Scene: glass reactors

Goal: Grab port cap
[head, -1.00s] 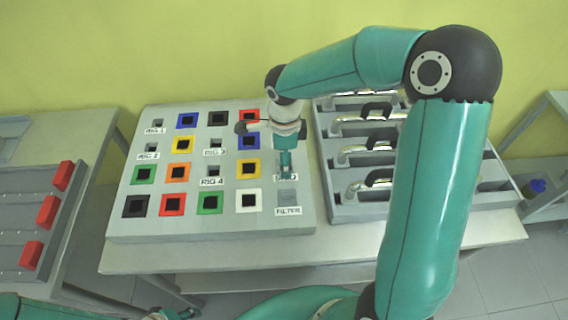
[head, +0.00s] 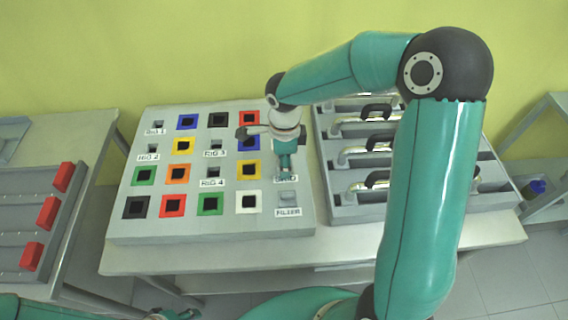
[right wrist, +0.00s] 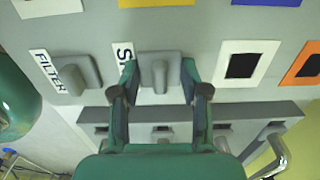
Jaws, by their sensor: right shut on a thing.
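My right gripper (right wrist: 160,72) is shut on a grey port cap (right wrist: 159,87), with one finger on each side of its raised grip. The cap sits at the sloped grey panel (right wrist: 215,20) beside a partly hidden label starting with "S"; I cannot tell whether it is seated or slightly lifted. In the head view the right gripper (head: 285,168) points down at the panel's right side and hides most of this cap. A second grey cap (right wrist: 77,76) sits by the FILTER label, also visible in the head view (head: 288,197). Part of my left gripper (head: 175,314) shows at the bottom edge, fingers unclear.
The panel has several coloured square ports, such as a white one (head: 249,211), and small RIG sockets. A grey rack (head: 350,213) with several metal handled pieces stands close on its right. At left, a grey tray (head: 12,240) holds red blocks (head: 47,214).

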